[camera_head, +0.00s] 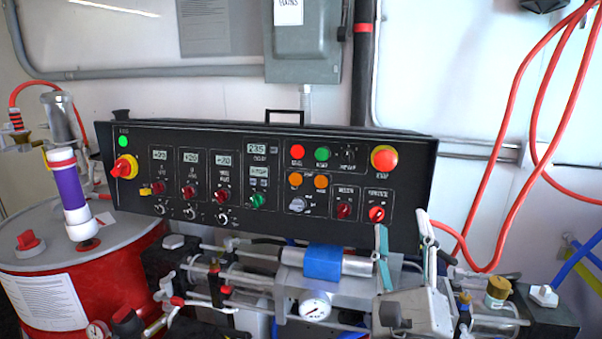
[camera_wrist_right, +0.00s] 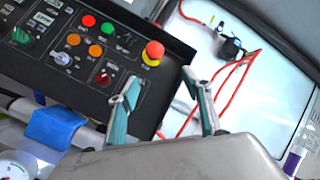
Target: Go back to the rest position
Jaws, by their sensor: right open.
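My right gripper (camera_head: 402,222) is in front of the lower right part of the black control panel (camera_head: 225,150). Its two teal-padded fingers point up and stand apart, with nothing between them. In the right wrist view the open fingers (camera_wrist_right: 161,76) show against the panel's right edge, near the large red stop button (camera_wrist_right: 153,52). That red button (camera_head: 384,158) is above the fingers in the head view. I cannot tell whether the gripper touches anything. My left gripper is in neither view.
A red drum (camera_head: 100,290) with a purple-and-white cylinder (camera_head: 70,192) stands at left. A pump with a blue band (camera_head: 323,262) and a pressure gauge (camera_head: 315,307) lies below the panel. Red hoses (camera_head: 525,150) hang at right.

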